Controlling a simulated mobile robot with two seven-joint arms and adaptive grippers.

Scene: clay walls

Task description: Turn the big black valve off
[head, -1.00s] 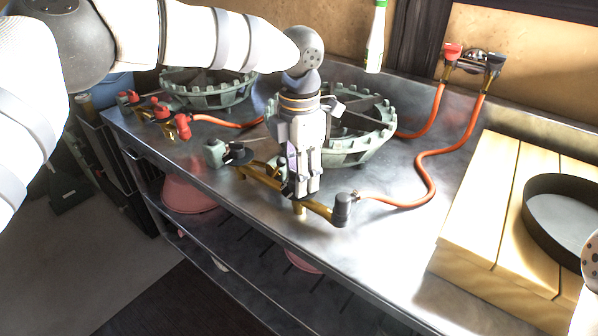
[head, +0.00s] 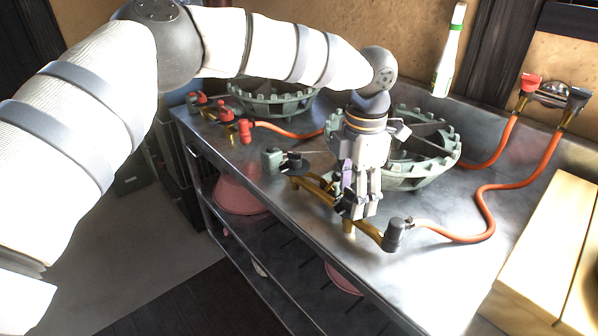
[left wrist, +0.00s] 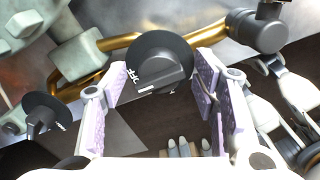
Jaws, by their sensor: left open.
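The big black valve (left wrist: 158,65) is a round dark knob with a raised grip bar and white marks beside it, mounted on a brass pipe (left wrist: 112,45). In the left wrist view it lies between and just beyond the fingertips of my left gripper (left wrist: 162,84), which is open with a gap on both sides. In the head view my left gripper (head: 358,205) points down at the brass pipe at the counter's front and hides most of the big valve. A smaller black knob (left wrist: 42,112) is at the left in the wrist view. My right gripper is out of view.
Two green ring burners (head: 420,180) stand behind the pipe, with red hoses (head: 485,200) on the metal counter. Small red valves (head: 245,130) are at the left. A bottle (head: 449,50) stands at the back. Wooden boards (head: 550,260) lie at the right.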

